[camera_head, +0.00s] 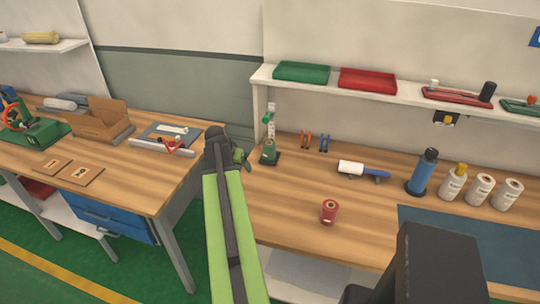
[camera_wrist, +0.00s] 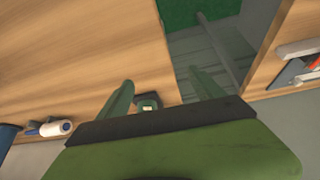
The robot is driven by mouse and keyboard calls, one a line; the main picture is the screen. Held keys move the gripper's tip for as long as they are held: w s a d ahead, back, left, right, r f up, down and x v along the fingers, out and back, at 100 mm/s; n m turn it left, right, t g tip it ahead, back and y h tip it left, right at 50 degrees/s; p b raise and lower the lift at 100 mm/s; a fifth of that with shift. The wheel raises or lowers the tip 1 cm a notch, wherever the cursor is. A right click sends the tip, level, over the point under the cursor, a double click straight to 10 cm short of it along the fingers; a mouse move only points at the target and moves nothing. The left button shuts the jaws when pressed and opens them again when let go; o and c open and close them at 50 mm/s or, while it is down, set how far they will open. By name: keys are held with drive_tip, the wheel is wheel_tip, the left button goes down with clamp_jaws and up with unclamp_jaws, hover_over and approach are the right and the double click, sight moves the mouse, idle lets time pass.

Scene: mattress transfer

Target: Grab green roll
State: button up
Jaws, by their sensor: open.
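A green roll (camera_head: 269,147) stands upright on a dark base near the left edge of the right workbench, beside a slim white and green stand (camera_head: 271,122). My gripper (camera_head: 242,158) is just left of the roll in the head view, at the end of my green arm. In the wrist view my gripper (camera_wrist: 162,92) is open and empty, with its two green fingers spread apart. A small dark object with a greenish top, apparently the roll on its base (camera_wrist: 149,101), shows between the fingers, nearer the left finger and partly hidden below.
A red roll (camera_head: 329,211) stands on the right workbench (camera_head: 290,220). A gap separates the left workbench (camera_head: 110,180). A shelf (camera_head: 400,92) overhangs behind.

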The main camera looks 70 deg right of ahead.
sight(267, 145)
drive_tip(key=shift+m+g+h, duration=0.3)
drive_tip(key=shift+m, duration=0.5)
drive_tip(key=s+d, duration=0.4)
drive_tip(key=s, duration=0.1)
drive_tip(key=shift+s+d, duration=0.2)
drive_tip(key=shift+s, duration=0.05)
drive_tip(key=d, duration=0.5)
drive_tip(key=s+d, duration=0.1)
drive_tip(key=d, duration=0.2)
drive_tip(key=shift+d, duration=0.35)
drive_tip(key=d, duration=0.2)
drive_tip(key=shift+s+d, duration=0.15)
drive_tip(key=shift+d, duration=0.25)
drive_tip(key=b+x, duration=0.3)
drive_tip(key=shift+d+f, duration=0.1)
drive_tip(key=shift+d, duration=0.05)
clamp_jaws()
